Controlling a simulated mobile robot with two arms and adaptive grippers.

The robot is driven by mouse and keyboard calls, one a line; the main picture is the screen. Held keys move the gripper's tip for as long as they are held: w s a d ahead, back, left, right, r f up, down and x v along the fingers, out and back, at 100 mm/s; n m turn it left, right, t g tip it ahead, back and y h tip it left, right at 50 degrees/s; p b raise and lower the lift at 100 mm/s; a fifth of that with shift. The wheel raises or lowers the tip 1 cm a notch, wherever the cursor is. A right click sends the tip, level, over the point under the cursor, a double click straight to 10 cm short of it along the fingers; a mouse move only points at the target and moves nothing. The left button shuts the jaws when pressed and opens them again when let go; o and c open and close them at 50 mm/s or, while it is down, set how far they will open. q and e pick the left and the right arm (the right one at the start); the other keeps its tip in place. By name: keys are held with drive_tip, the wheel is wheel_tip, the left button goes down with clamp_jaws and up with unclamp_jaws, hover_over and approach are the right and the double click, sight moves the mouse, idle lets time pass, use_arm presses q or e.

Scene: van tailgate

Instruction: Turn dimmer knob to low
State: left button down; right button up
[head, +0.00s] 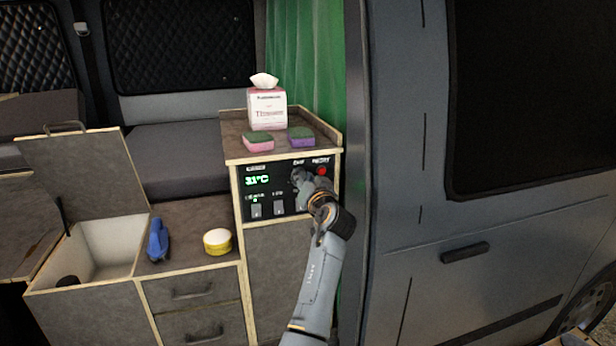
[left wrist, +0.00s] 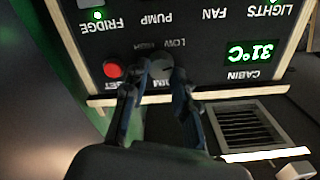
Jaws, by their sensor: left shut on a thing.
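The dark control panel (head: 270,196) is set in the front of the cabinet, with a green 31°C readout. In the left wrist view the panel (left wrist: 215,52) appears upside down. The grey dimmer knob (left wrist: 161,67) sits there beside the words LOW and HIGH, next to a red button (left wrist: 112,70). My left gripper (left wrist: 161,78) is shut on the knob, one finger on each side. In the head view the left gripper (head: 303,181) covers the knob, and its pointer direction cannot be made out. My right gripper is not in view.
A tissue box (head: 267,108) and two sponges, one pink and green (head: 258,144), one purple and green (head: 301,137), stand on the cabinet top. A blue object (head: 158,241) and a yellow-sided round tub (head: 217,242) are on the lower counter. The van side (head: 410,200) is at right.

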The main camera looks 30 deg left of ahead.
use_arm(q)
drive_tip(key=c, duration=1)
unclamp_jaws()
drive_tip(key=shift+r, duration=0.1)
drive_tip(key=v, duration=0.7)
drive_tip(key=shift+s+d, duration=0.15)
drive_tip(key=shift+s, duration=0.3)
